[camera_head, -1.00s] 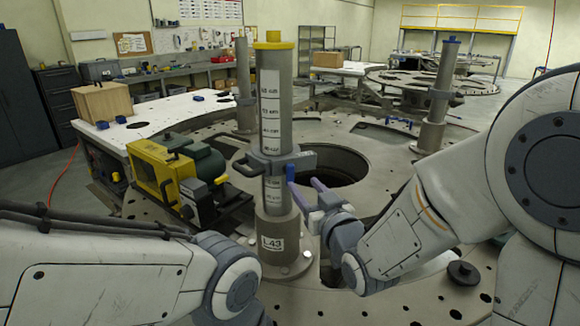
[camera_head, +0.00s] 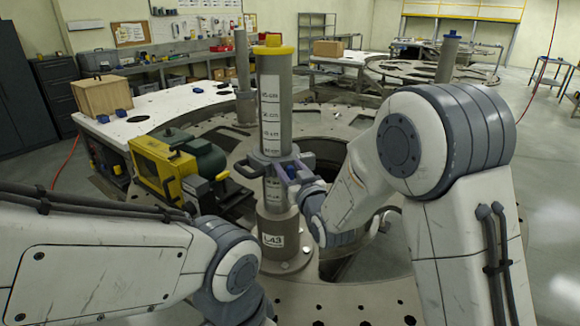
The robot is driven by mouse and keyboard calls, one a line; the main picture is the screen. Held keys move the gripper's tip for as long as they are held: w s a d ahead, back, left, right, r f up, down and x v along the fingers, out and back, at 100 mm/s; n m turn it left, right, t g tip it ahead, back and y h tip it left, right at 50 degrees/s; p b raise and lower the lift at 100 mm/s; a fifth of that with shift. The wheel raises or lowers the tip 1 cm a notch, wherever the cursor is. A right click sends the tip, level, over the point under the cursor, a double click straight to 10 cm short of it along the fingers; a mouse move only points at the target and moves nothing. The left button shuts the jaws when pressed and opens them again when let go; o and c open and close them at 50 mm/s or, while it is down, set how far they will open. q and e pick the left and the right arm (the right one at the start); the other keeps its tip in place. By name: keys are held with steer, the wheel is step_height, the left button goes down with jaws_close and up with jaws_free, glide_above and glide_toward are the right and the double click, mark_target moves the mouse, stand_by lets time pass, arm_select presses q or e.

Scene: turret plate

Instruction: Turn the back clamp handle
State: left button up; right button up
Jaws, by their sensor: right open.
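A tall grey post (camera_head: 270,110) with a yellow cap and measuring labels stands upright on the turret plate (camera_head: 350,295). A dark grey clamp (camera_head: 270,168) wraps around the post at mid-height. One clamp handle (camera_head: 245,168) sticks out to the left. The handle on the clamp's right side is mostly hidden by my right gripper (camera_head: 288,174). That gripper is open, its bluish fingers reaching from the right to the clamp's right side. I cannot tell whether they touch the handle. My left arm comes in at the lower left; its gripper is not in view.
A yellow machine (camera_head: 155,168) with a green motor stands left of the post. A wooden box (camera_head: 102,95) sits on the white table behind. A second grey post (camera_head: 446,60) stands at the back right. The plate has large openings and holes.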

jaws_close()
steer(key=shift+d+f+m+b, duration=0.2)
steer(key=shift+m+b, duration=0.4)
steer(key=shift+b, duration=0.3)
steer(key=shift+w+d+f+m+b, duration=0.15)
steer(key=shift+d+f+m+b, duration=0.25)
steer(key=shift+m+b, duration=2.1)
steer(key=shift+w+d+f+m+b, duration=0.15)
steer(key=shift+d+f+m+b, duration=0.25)
steer(key=shift+m+b, duration=2.15)
steer(key=shift+w+d+f+m+b, duration=0.15)
steer(key=shift+d+f+m+b, duration=0.2)
steer(key=shift+m+b, duration=2.15)
steer(key=shift+m+p, duration=0.75)
steer(key=shift+m, duration=0.2)
